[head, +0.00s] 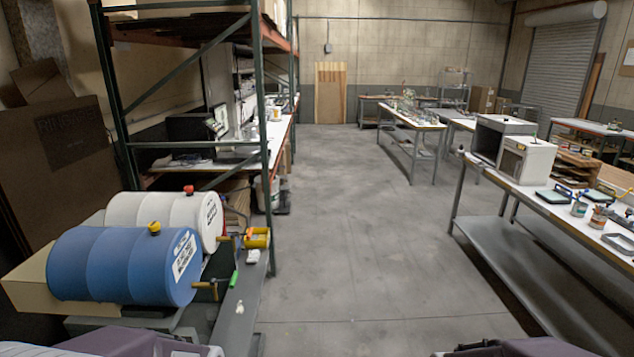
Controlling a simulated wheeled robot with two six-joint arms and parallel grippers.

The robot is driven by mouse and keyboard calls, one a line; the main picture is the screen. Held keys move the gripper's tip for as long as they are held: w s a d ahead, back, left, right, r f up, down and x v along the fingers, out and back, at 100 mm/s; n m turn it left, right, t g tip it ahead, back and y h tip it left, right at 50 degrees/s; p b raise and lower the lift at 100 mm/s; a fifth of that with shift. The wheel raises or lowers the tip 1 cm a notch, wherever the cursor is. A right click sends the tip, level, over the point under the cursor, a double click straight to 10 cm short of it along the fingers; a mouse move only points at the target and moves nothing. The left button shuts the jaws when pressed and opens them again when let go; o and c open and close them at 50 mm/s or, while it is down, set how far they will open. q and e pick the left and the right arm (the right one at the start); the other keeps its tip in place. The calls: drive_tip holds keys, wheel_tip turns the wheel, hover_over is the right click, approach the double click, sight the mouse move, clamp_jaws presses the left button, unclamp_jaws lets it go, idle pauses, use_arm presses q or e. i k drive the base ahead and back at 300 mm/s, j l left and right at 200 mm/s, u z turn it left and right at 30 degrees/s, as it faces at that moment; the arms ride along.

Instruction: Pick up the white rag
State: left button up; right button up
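A small crumpled white item (253,256), possibly the white rag, lies by the yellow container at the right side of the drum stand. A second small whitish item (239,308) lies nearer on the grey surface of the stand; it is too small to tell which of the two is a rag. Only parts of my arms show at the bottom edge, left and right of the middle. Neither gripper's fingertips are in view, and nothing of mine touches the white items.
A blue drum (120,265) and a white drum (165,213) lie on their sides at the left, with taps facing right. A yellow container (257,238) is beside them. A green-posted rack (262,150) stands behind. A long workbench (510,185) is at the right. The middle floor is clear.

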sight(252, 258)
drive_tip(key=i, duration=2.65)
drive_tip(key=i+u, duration=0.4)
drive_tip(key=i+l+u, duration=0.25)
drive_tip(key=i+u, duration=0.15)
drive_tip(key=i+l+u, duration=0.3)
drive_tip(key=u, duration=0.15)
drive_tip(key=i+l+u, duration=0.55)
drive_tip(key=l+u, duration=0.25)
drive_tip(key=l, duration=0.15)
